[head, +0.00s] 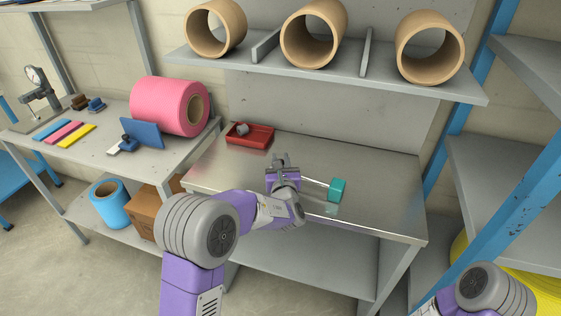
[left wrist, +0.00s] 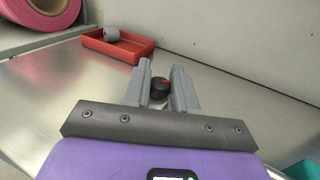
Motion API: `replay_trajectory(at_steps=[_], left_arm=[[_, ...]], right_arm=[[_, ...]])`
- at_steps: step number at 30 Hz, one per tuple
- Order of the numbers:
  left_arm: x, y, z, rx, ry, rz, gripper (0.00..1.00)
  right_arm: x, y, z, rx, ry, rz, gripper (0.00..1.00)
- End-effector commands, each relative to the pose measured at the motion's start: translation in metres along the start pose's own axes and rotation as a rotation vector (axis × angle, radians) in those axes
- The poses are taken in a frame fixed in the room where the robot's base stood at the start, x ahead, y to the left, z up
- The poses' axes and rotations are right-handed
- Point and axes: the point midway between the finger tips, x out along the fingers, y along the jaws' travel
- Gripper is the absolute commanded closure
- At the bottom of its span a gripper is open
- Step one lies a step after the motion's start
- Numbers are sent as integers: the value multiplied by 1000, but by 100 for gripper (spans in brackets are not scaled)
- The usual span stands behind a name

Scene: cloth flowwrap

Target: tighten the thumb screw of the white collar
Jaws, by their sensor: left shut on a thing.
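My left gripper (head: 281,160) is above the steel bench (head: 395,185). In the left wrist view its two grey fingers (left wrist: 160,84) are closed around a small dark round piece with a red mark (left wrist: 159,90). That piece is mostly hidden by the fingers in the head view. I cannot make out a white collar or its thumb screw for certain. A small grey ring-like part (head: 243,129) lies in a red tray (head: 262,139) at the bench's back left; it also shows in the left wrist view (left wrist: 112,34). My right gripper is out of view.
A teal block (head: 337,190) with a thin metal rod lies right of my left gripper. Brown cardboard tubes (head: 310,33) rest on the shelf above. The bench's right side is clear.

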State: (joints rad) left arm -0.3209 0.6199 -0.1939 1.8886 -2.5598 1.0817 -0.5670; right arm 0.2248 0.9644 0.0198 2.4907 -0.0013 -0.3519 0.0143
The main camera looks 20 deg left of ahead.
Motion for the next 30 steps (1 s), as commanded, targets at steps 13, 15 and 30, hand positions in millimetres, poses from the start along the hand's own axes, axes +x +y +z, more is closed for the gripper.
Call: replay_trajectory(at_steps=[13,15,30], left_arm=[[0,0,0,0,-1,1,60],[0,0,0,0,-1,1,55],[-27,-1,1,1,1,-3,55]], right_arm=[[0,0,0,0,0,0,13],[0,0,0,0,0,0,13],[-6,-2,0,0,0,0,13]])
